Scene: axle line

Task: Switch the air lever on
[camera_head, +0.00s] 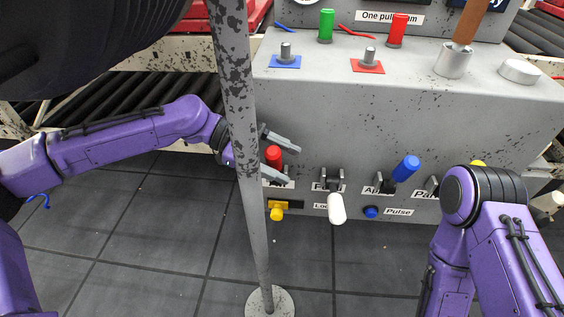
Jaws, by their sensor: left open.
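A red-handled lever (273,155) stands at the left end of the row on the grey console's front face. The label below it is mostly hidden by my gripper and the pole, so I cannot read it fully. My left gripper (291,161) is open, with one finger above and one below the red handle. I cannot tell whether either finger touches it. My right arm comes in at the lower right in front of the console. Its gripper does not show.
A speckled pole (247,165) stands in front of my left wrist. Beside the red lever are a white-handled lever (336,208), a blue-handled lever (406,168), a yellow knob (277,212) and a blue button (371,212).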

